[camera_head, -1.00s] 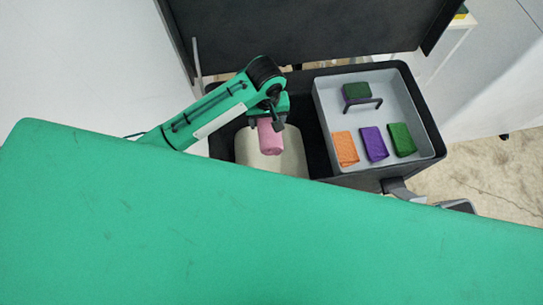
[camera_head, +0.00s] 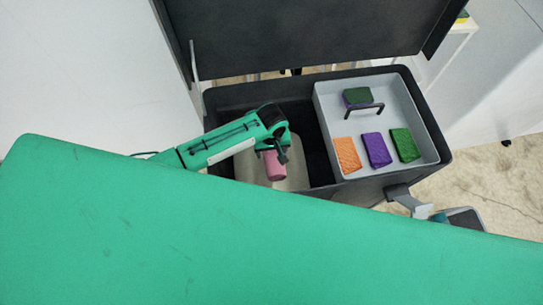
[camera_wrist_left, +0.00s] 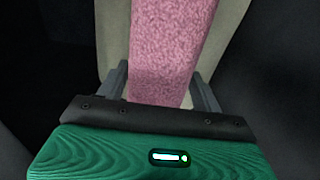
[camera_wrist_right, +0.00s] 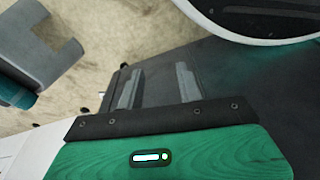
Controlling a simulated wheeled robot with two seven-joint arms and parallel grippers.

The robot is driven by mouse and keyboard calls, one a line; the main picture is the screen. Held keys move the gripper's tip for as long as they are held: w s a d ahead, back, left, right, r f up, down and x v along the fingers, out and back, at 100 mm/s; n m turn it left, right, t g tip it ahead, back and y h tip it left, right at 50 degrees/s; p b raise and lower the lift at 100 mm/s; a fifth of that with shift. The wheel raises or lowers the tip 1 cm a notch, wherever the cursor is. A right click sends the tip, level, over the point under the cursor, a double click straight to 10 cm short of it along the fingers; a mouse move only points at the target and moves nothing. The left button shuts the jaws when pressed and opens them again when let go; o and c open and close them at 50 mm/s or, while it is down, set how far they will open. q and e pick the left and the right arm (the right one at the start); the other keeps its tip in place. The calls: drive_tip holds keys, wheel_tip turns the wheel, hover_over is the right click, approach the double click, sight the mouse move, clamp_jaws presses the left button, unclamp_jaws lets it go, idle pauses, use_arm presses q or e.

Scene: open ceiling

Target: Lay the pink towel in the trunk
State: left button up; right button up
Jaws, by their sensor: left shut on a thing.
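My left gripper (camera_head: 272,147) is shut on the pink towel (camera_head: 275,167), which looks like a roll. It holds the towel over the left compartment of the black trunk (camera_head: 318,165). In the left wrist view the towel (camera_wrist_left: 165,50) stretches away between the gripper's fingers (camera_wrist_left: 161,88). A cream, rounded object (camera_head: 296,174) is in that compartment, behind the towel in the picture. I cannot tell whether the towel touches it. My right gripper (camera_wrist_right: 158,86) is open and empty in the right wrist view.
The trunk's lid (camera_head: 300,38) stands open at the back. A grey tray (camera_head: 392,112) in the right part holds an orange cloth (camera_head: 346,154), a purple one (camera_head: 377,149), a green one (camera_head: 405,144) and another folded item beside a dark handle.

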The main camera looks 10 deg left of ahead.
use_arm(q)
drive_tip(key=shift+f+b, duration=0.3)
drive_tip(key=shift+f, duration=1.8)
use_arm(e)
drive_tip(key=shift+w+a+r, duration=0.1)
drive_tip(key=shift+w+r, duration=0.15)
drive_tip(key=shift+r, duration=0.3)
drive_tip(key=shift+w+a+r, duration=0.1)
drive_tip(key=shift+w+r, duration=0.1)
drive_tip(key=shift+r, duration=0.3)
use_arm(q)
drive_tip(key=shift+f, duration=0.35)
drive_tip(key=o, duration=1)
drive_tip(key=shift+o, duration=0.2)
drive_tip(key=shift+r, duration=0.1)
drive_tip(key=shift+r, duration=0.2)
wheel_tip(320, 180, up, 12)
drive_tip(key=shift+r+p, duration=0.1)
drive_tip(key=shift+p, duration=0.8)
use_arm(e)
drive_tip(key=s+f, duration=0.1)
drive_tip(key=f, duration=0.2)
drive_tip(key=s+d+f, duration=0.1)
drive_tip(key=f, duration=0.1)
drive_tip(key=shift+s, duration=0.35)
